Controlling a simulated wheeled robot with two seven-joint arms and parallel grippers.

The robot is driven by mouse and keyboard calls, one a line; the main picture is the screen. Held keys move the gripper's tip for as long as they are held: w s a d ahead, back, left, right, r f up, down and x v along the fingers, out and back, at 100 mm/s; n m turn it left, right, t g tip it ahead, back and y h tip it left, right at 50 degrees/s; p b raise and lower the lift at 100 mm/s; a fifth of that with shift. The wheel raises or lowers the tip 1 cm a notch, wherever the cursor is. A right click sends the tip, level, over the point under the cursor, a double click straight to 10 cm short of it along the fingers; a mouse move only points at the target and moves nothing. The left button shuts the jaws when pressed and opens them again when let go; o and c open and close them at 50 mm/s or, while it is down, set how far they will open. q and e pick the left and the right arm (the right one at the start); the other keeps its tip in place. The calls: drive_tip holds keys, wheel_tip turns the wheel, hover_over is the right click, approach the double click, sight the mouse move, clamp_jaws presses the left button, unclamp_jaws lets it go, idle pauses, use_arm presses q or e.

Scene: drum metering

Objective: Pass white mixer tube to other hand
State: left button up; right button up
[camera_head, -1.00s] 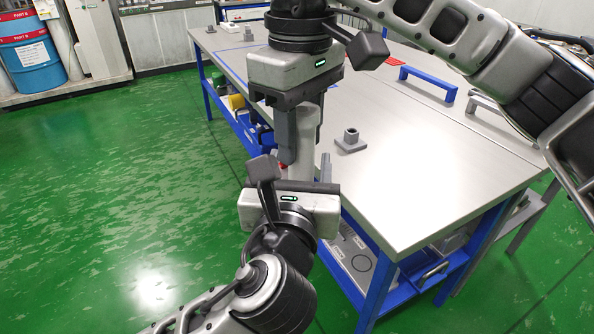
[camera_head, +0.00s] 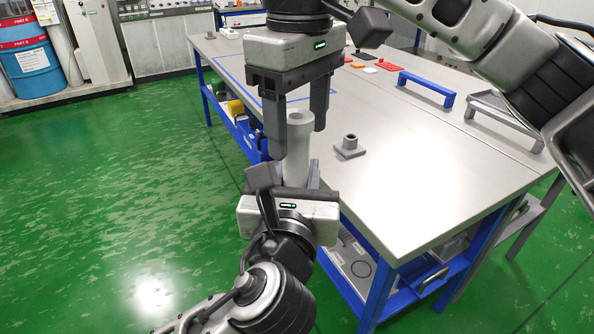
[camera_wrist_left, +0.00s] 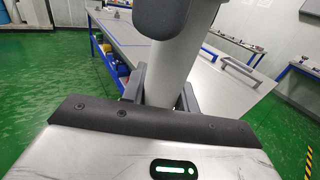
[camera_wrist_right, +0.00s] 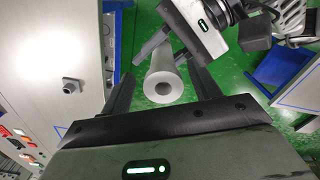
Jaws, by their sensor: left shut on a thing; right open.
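The white mixer tube (camera_head: 297,150) stands nearly upright. My left gripper (camera_head: 287,178), low in the head view, is shut on its lower part. The tube also rises between the left fingers in the left wrist view (camera_wrist_left: 180,62). My right gripper (camera_head: 297,125) is above it, pointing down, open, with its fingers apart on either side of the tube's top. The right wrist view shows the tube's open round end (camera_wrist_right: 163,88) between the spread right fingers, with gaps beside it. The tube's lower end is hidden by the left gripper.
The grey workbench (camera_head: 430,170) lies just behind and right of the grippers. It carries a small grey socket block (camera_head: 349,147), a blue handle-shaped bracket (camera_head: 427,86) and a grey stand (camera_head: 503,117). Blue drums (camera_head: 32,65) stand far left. The green floor at left is clear.

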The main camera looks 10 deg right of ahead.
wheel_tip(320, 180, up, 9)
drive_tip(key=shift+r, duration=0.1)
drive_tip(key=shift+a, duration=0.1)
drive_tip(key=s+a+f+m+g+y, duration=0.1)
drive_tip(key=s+a+m+g+y, duration=0.1)
drive_tip(key=a+m+g+y, duration=0.6)
drive_tip(key=w+d+m+t+y, duration=0.4)
drive_tip(key=d+m+t+y, duration=0.45)
drive_tip(key=m+y, duration=0.85)
drive_tip(key=w+d+f+m+t+h, duration=0.3)
drive_tip(key=f+m+t+h, duration=0.55)
drive_tip(key=m, duration=0.95)
drive_tip(key=w+d+f+m+t+h, duration=0.25)
drive_tip(key=f+m+t+h, duration=0.25)
drive_tip(key=f+m+t, duration=0.95)
drive_tip(key=s+d+f+m+g+h, duration=0.2)
drive_tip(key=s+f+m+g+h, duration=0.3)
drive_tip(key=f+m, duration=0.6)
drive_tip(key=s+a+f+m+g+h, duration=0.1)
drive_tip(key=s+f+m+g+h, duration=0.2)
drive_tip(key=s+f+m+g, duration=0.5)
drive_tip(key=s+f+m, duration=0.1)
drive_tip(key=s+f, duration=0.5)
drive_tip(key=f, duration=0.1)
drive_tip(key=shift+s+f, duration=0.25)
drive_tip(key=shift+s, duration=0.1)
